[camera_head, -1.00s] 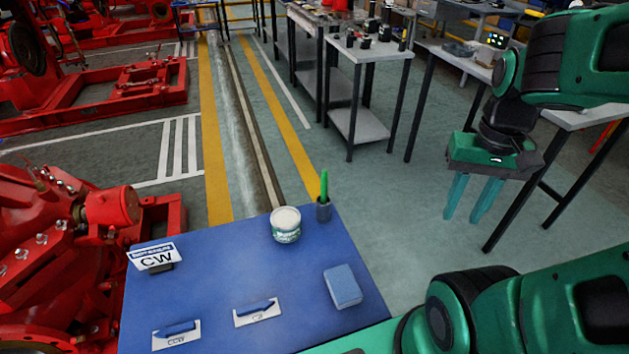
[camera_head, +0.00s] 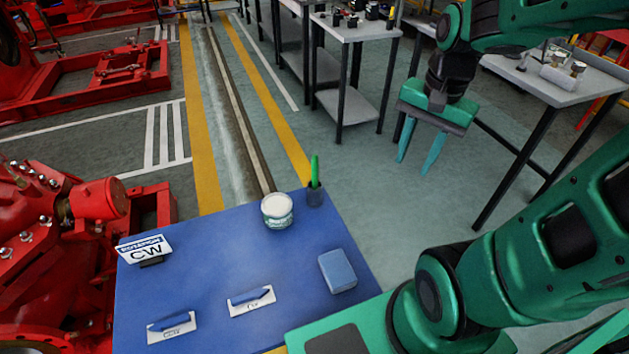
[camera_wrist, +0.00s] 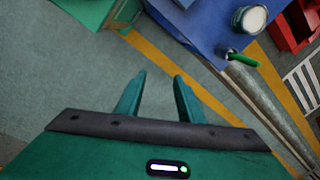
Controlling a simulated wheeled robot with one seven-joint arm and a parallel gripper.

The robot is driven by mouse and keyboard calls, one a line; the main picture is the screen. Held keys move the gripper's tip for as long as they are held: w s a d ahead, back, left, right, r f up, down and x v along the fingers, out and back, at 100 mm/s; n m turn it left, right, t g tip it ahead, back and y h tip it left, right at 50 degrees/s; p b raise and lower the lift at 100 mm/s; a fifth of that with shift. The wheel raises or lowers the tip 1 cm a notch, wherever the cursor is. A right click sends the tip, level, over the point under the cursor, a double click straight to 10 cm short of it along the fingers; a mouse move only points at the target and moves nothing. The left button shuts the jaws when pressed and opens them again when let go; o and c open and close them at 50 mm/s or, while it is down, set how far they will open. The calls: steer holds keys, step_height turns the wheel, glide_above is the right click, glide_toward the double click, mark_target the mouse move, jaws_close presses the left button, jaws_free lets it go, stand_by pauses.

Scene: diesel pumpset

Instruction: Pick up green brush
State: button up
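The green brush (camera_head: 315,170) stands upright in a small dark cup (camera_head: 314,196) at the far right corner of the blue table (camera_head: 215,262). In the wrist view the brush (camera_wrist: 243,59) shows at the upper right, beyond my fingertips. My gripper (camera_head: 418,166) hangs in the air to the right of the brush, past the table's edge, fingers pointing down. Its fingers (camera_wrist: 158,75) are apart with nothing between them. The lower part of the brush is hidden inside the cup.
A white and green tub (camera_head: 277,211) stands just left of the cup. A blue block (camera_head: 338,271), a CW sign (camera_head: 145,250) and two labelled holders lie on the table. Red machinery (camera_head: 60,215) stands at left. Grey worktables (camera_head: 355,32) stand behind; the floor between is clear.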

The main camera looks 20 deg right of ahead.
steer(key=w+a+f+m+y, duration=0.15)
steer(key=w+a+m, duration=0.35)
steer(key=w, duration=0.5)
steer(key=m+y, duration=0.1)
steer(key=m, duration=0.5)
glide_above(314, 188)
steer(key=shift+t, duration=0.3)
steer(key=shift+w+d+f, duration=0.1)
steer(key=shift+w+f, duration=0.1)
steer(key=shift+f, duration=2.85)
steer(key=shift+w+d+f, duration=0.1)
steer(key=shift+w+f, duration=0.05)
steer(key=shift+f, duration=2.9)
steer(key=shift+c, duration=0.7)
jaws_close()
